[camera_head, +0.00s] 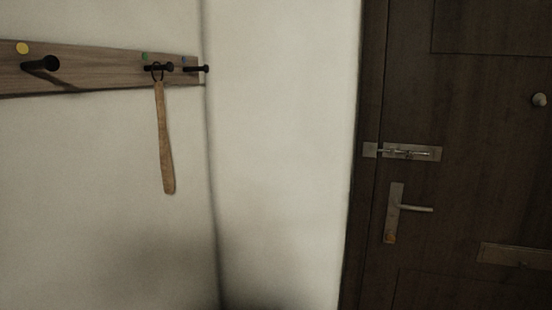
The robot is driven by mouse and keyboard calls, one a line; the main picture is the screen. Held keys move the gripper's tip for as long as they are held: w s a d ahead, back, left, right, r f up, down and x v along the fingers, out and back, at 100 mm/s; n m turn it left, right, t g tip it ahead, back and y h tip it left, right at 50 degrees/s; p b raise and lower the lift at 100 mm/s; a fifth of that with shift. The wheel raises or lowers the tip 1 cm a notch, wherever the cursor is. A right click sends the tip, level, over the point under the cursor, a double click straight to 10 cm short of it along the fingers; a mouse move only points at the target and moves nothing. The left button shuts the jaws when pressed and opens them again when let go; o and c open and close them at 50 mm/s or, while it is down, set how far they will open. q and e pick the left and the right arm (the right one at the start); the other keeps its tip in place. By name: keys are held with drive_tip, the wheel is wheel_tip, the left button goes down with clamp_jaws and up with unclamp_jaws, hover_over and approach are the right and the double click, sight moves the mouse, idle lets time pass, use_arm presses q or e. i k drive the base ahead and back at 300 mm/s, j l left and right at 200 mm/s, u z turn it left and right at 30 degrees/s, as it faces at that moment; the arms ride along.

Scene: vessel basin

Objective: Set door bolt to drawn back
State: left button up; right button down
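The door bolt (412,152) is a small metal slide bolt on the dark wooden door (480,110), above the lever handle (410,209). Its plate lies level near the door's left edge. A separate metal keeper (370,149) sits on the frame to its left. A thin rod seems to reach from the plate to the keeper, but it is too small to be sure. Neither of my grippers shows in the head view.
A wooden rack (100,69) with black pegs and coloured dots is on the left wall. A wooden shoehorn-like strip (165,140) hangs from one peg. A round knob (539,100) and a metal letter plate (515,254) are on the door.

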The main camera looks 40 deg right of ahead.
sight(409, 154)
drive_tip(key=z, duration=2.05)
